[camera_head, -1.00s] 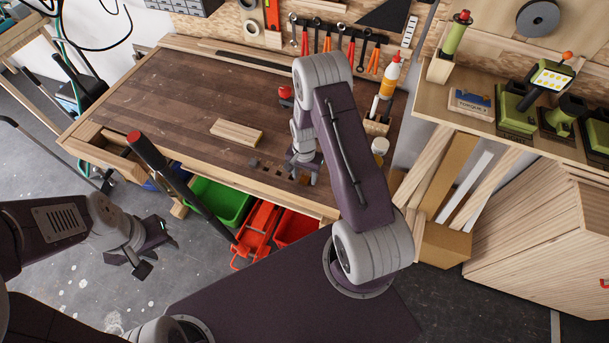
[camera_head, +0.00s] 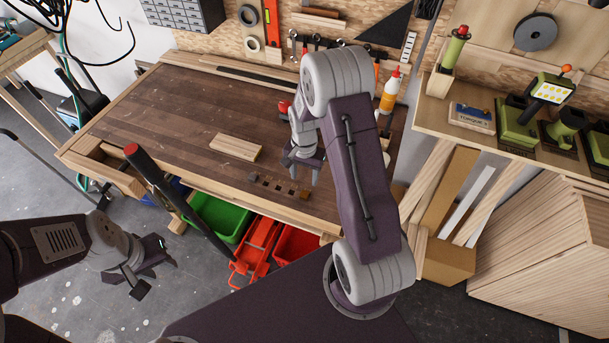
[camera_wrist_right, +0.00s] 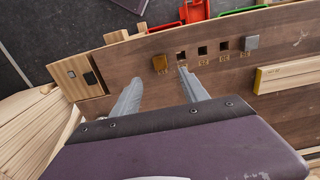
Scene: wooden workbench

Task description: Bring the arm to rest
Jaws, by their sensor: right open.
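My right gripper (camera_head: 303,172) is open and empty above the front part of the workbench (camera_head: 190,100). In the right wrist view its two fingers (camera_wrist_right: 160,92) are apart with nothing between them. Beyond the fingertips lies a row of square holes (camera_wrist_right: 202,50) in the bench top, with a brass-coloured block (camera_wrist_right: 160,64) at one end and a silver block (camera_wrist_right: 251,43) at the other. My left gripper (camera_head: 152,271) hangs over the floor left of the bench, its fingers apart and empty.
A wooden block (camera_head: 235,148) lies on the bench. A red object (camera_head: 285,107) and a glue bottle (camera_head: 390,90) stand near my right arm. Green (camera_head: 222,215) and red (camera_head: 296,243) bins sit below the front edge. The bench's left half is largely clear.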

